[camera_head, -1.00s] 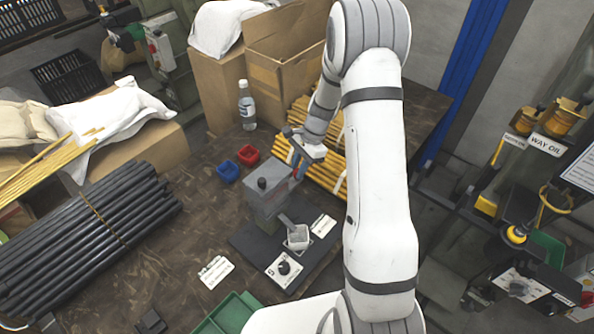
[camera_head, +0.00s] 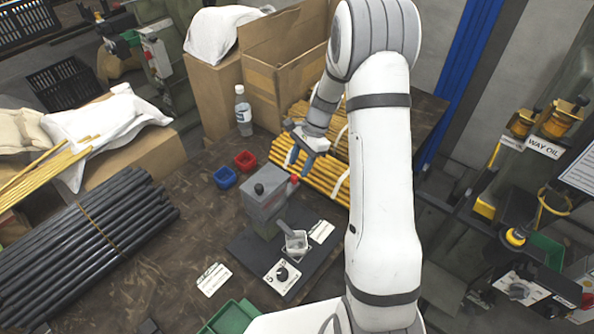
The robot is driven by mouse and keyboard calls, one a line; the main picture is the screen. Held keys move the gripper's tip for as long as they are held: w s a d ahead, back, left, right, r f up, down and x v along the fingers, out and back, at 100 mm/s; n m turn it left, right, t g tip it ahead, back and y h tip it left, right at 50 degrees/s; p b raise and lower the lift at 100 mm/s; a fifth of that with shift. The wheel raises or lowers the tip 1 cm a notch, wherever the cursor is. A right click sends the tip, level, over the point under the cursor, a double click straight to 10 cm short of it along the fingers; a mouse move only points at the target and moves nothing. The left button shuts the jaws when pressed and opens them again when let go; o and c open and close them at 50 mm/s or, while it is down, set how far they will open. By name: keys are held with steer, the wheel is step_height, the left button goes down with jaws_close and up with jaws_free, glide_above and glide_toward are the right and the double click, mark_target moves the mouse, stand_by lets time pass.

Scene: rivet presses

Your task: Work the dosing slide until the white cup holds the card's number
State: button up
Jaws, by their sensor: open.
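A dial plate (camera_head: 282,275) and a small label (camera_head: 321,231) are on the base plate. Blue (camera_head: 225,177) and red (camera_head: 245,160) bins, a bottle (camera_head: 243,110) and bundled yellow rods (camera_head: 325,175) stand behind. Black rods (camera_head: 85,235) lie left, a green tray (camera_head: 230,318) in front.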

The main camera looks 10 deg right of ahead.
steer(key=shift+v, duration=2.15)
